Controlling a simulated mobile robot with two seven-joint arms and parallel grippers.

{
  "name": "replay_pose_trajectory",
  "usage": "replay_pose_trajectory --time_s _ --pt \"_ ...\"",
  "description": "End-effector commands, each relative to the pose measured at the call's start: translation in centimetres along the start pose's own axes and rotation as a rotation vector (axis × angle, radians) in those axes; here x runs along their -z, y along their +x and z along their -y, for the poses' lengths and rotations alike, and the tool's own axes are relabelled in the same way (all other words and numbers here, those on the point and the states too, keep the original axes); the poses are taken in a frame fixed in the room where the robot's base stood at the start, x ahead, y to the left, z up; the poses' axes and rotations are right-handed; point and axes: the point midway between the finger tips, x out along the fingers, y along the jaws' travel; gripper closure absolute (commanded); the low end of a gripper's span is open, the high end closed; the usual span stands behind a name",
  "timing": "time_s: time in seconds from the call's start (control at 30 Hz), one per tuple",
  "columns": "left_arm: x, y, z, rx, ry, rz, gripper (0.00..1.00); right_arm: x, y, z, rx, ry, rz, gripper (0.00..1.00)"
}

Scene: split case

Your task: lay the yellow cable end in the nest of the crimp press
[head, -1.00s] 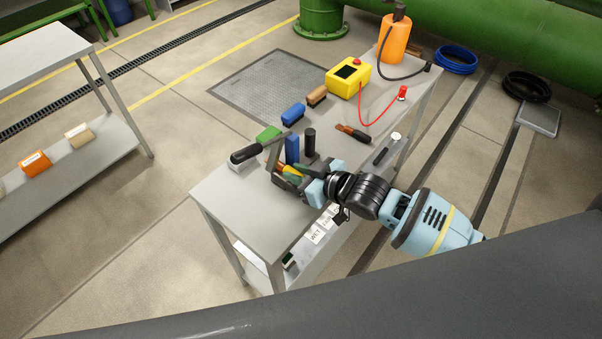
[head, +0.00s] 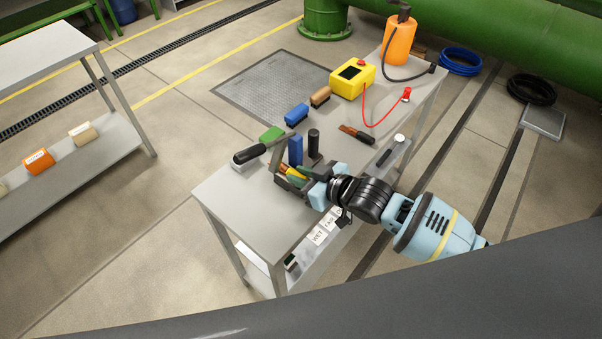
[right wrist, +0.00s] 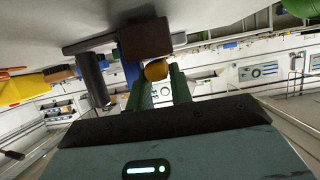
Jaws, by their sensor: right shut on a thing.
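The yellow cable end (head: 290,171) shows as a small yellow piece between the green fingers of my right gripper (head: 293,177). The right gripper is shut on it. In the right wrist view the round yellow end (right wrist: 156,70) sits between the two finger tips (right wrist: 158,86), right by a brown block (right wrist: 146,39). What looks like the crimp press, with a blue upright (head: 295,150) and a long black-gripped lever (head: 249,154), stands at the fingertips. The nest is hidden by the fingers, so I cannot tell whether the end touches it. My left gripper is not in view.
A black cylinder (head: 314,143) stands close beside the gripper. The bench's near left part is clear.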

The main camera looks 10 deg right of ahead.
Motion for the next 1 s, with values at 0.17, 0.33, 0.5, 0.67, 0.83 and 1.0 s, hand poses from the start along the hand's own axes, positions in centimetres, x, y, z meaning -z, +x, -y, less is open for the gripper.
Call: replay_pose_trajectory --time_s 0.17,0.33,0.5,0.67,0.83,1.0 --pt "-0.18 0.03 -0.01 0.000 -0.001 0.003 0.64 -0.24 0.10 0.00 0.000 0.000 0.000 1.00" --pt "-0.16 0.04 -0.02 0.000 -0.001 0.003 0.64 -0.24 0.11 -0.01 0.000 0.000 0.000 0.63" --pt "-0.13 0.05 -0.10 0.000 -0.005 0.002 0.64 -0.24 0.11 0.00 0.000 0.000 0.000 0.53" --pt "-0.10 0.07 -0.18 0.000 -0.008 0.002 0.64 -0.28 0.10 0.00 0.000 0.000 0.001 0.45" --pt "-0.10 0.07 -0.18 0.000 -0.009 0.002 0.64 -0.28 0.10 0.00 0.000 0.000 0.001 0.31" --pt "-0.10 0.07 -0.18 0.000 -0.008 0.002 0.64 -0.27 0.10 0.00 0.000 0.000 0.000 0.31"
